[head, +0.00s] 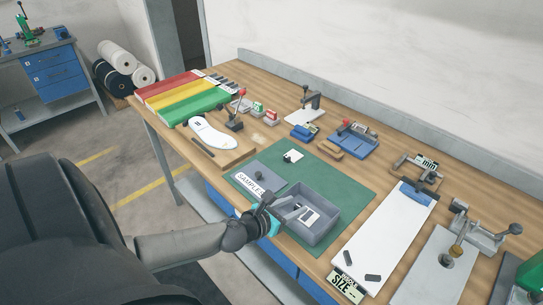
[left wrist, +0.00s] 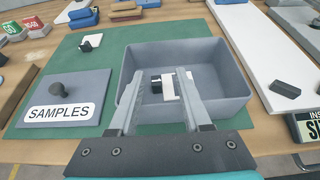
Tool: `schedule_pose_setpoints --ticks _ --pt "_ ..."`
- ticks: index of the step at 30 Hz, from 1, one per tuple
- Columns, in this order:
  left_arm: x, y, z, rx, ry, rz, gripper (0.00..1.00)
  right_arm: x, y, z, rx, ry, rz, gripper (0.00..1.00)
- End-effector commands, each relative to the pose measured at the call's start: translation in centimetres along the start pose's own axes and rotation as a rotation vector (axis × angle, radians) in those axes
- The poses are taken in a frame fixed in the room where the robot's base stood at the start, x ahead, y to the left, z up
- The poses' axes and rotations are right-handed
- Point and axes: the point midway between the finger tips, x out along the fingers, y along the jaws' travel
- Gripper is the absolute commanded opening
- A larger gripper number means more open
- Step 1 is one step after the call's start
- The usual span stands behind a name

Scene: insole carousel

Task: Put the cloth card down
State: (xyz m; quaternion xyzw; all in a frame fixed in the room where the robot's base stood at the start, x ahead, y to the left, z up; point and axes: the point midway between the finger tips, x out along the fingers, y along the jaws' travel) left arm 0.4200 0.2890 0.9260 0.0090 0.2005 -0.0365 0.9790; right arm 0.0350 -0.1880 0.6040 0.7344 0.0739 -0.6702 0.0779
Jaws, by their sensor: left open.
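A small white card with a dark patch (head: 309,216), which I take to be the cloth card, lies inside the grey box (head: 326,235). In the left wrist view the card (left wrist: 169,86) is on the box floor, between and beyond my fingers. My left gripper (head: 295,211) reaches into the box over its near left side. Its two fingers stand apart in the left wrist view (left wrist: 160,80), with the card showing in the gap; no grip on it is visible. My right gripper is out of view.
The grey SAMPLES lid (head: 264,179) with a dark knob lies left of the box on the green mat (head: 335,177). Another small white card (head: 292,156) lies behind. A long white board (head: 385,235) is to the right. Clamps and coloured pads stand along the bench.

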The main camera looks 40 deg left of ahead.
Motion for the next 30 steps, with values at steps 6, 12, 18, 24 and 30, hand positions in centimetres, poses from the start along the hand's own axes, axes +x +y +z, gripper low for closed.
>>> schedule_pose_setpoints --ticks 6,12,18,24,30 --pt "-3.1 0.1 0.2 -0.001 -0.004 0.001 0.48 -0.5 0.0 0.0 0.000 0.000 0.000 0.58" --pt "-5.7 0.1 0.3 0.000 -0.006 0.002 0.48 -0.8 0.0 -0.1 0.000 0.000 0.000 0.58" --pt "-8.2 0.1 0.3 -0.001 -0.007 0.003 0.48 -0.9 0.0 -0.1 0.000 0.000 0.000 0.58" --pt "-9.8 0.1 0.4 -0.001 -0.010 0.002 0.48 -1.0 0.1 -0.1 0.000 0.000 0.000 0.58" --pt "-10.4 0.1 0.5 0.001 -0.011 0.003 0.48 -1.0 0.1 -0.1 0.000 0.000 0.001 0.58"
